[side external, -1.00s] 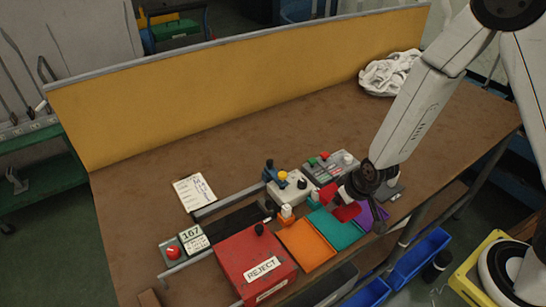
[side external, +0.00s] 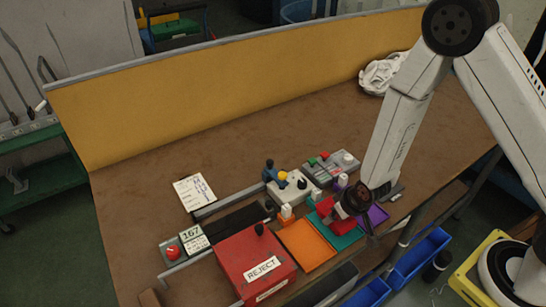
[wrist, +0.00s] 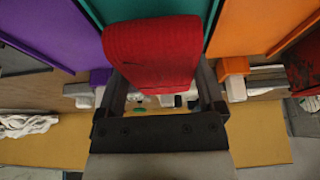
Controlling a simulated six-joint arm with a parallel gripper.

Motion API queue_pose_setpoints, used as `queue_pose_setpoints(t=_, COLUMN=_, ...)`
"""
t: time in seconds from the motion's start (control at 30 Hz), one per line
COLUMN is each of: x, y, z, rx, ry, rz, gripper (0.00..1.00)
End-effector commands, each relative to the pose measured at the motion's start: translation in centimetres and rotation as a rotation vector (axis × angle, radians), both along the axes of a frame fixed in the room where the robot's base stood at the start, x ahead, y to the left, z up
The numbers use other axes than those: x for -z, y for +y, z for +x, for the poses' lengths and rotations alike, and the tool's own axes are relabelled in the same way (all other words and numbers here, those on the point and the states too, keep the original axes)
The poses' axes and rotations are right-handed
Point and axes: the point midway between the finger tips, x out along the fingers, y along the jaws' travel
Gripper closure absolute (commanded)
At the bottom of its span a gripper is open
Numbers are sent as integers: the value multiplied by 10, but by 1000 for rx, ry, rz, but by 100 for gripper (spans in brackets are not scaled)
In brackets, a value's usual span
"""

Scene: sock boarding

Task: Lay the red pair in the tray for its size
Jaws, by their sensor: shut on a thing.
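My gripper (side external: 350,206) is shut on the red pair (side external: 326,206), which hangs over the teal tray (side external: 340,238). In the wrist view the red pair (wrist: 152,52) is folded and sits between the fingers, with the teal tray (wrist: 110,10) behind it. The orange tray (side external: 306,246) lies to the left of the teal one and looks empty. The purple tray (side external: 378,215) lies to the right, partly hidden by my gripper. Whether the red pair touches the teal tray cannot be told.
A red REJECT box (side external: 255,262) stands left of the orange tray. Control boxes with buttons (side external: 292,190) stand behind the trays. A white cloth heap (side external: 382,74) lies at the back right. A yellow partition (side external: 230,85) closes the rear. The middle of the table is clear.

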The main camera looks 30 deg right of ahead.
Motion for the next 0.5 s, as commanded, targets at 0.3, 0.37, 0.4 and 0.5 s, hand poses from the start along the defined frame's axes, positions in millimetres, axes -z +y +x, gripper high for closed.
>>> queue_pose_setpoints(t=0.3, x=17, y=0, z=0, rx=-1, ry=-1, rz=0, gripper=81)
queue_pose_setpoints(t=0.37, x=17, y=0, z=0, rx=-1, ry=-1, rz=0, gripper=81)
queue_pose_setpoints(t=0.4, x=17, y=0, z=0, rx=-1, ry=-1, rz=0, gripper=81)
queue_pose_setpoints(t=0.5, x=17, y=0, z=0, rx=-1, ry=-1, rz=0, gripper=81)
